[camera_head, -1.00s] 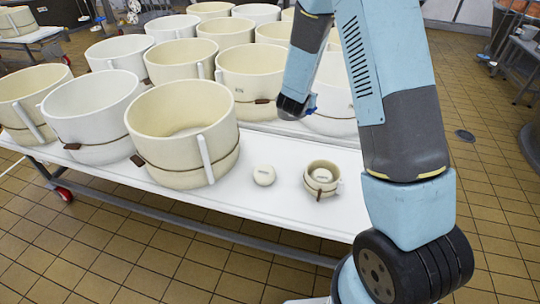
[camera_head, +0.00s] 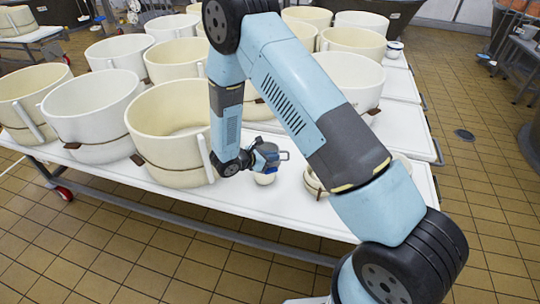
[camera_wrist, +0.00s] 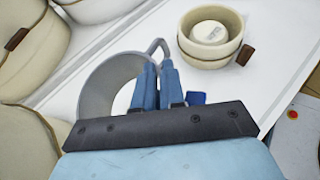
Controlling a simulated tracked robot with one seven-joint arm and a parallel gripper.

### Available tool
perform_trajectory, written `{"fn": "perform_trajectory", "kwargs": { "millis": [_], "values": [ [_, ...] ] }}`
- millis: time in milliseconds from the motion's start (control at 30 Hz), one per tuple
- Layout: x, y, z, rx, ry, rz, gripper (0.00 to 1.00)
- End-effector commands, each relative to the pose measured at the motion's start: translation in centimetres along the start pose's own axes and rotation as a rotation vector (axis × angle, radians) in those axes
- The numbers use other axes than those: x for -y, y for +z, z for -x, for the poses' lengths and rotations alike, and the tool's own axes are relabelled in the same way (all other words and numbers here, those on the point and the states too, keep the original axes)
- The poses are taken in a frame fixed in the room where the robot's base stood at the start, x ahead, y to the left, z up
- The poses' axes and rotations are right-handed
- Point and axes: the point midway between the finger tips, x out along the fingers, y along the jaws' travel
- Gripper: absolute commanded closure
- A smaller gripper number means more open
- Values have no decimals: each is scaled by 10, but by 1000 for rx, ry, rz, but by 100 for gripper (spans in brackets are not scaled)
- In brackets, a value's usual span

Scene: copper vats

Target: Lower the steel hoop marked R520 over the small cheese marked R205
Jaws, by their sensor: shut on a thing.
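My gripper (camera_wrist: 157,88) is shut on a grey steel hoop (camera_wrist: 98,82), whose ring lies left of the fingers in the wrist view. A thin loop sticks up from its far side. No mark on hoop or cheese is readable.
A small cream mould (camera_wrist: 205,61) with a labelled white cheese (camera_wrist: 211,32) inside stands to the right; my arm half hides it in the head view. Large cream tubs (camera_head: 165,135) crowd close on the left. The white table's front edge (camera_head: 235,217) is clear.

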Motion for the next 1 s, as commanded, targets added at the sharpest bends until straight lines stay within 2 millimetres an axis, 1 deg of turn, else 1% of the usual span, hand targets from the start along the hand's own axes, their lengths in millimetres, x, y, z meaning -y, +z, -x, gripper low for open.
{"fn": "perform_trajectory", "kwargs": {
  "millis": [1000],
  "values": [
    [2, -72, -33, 0, 3, 3, 100]
  ]
}}
